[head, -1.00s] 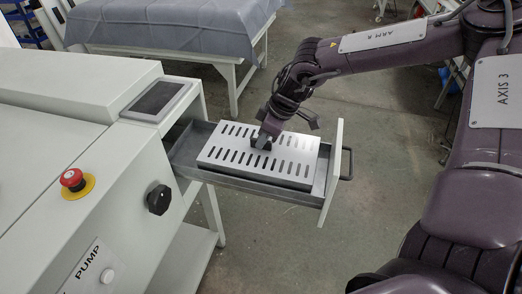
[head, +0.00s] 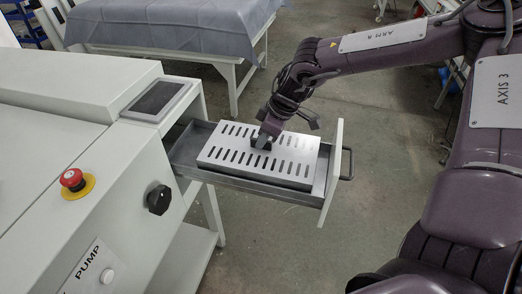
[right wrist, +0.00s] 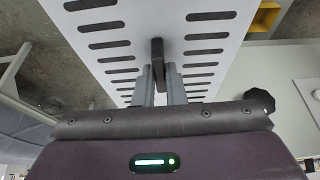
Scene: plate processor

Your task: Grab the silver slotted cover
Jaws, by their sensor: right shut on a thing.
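The silver slotted cover (head: 225,155) lies in the open drawer (head: 182,150) of the white machine, with two rows of dark slots and a dark handle at its middle. In the right wrist view the cover (right wrist: 120,55) shows close up, with its dark handle (right wrist: 157,58) between my fingers. My right gripper (head: 263,143) is over the middle of the cover, shut on the handle; it also shows in the right wrist view (right wrist: 159,85). I cannot tell whether the cover is lifted at all. My left gripper is not in view.
The white machine (head: 60,100) stands at left, with a red stop button (head: 73,179), a black knob (head: 158,199) and a small screen (head: 157,98). The drawer front (head: 333,170) has a dark handle. A cloth-covered table (head: 170,25) stands behind. Floor right of the drawer is clear.

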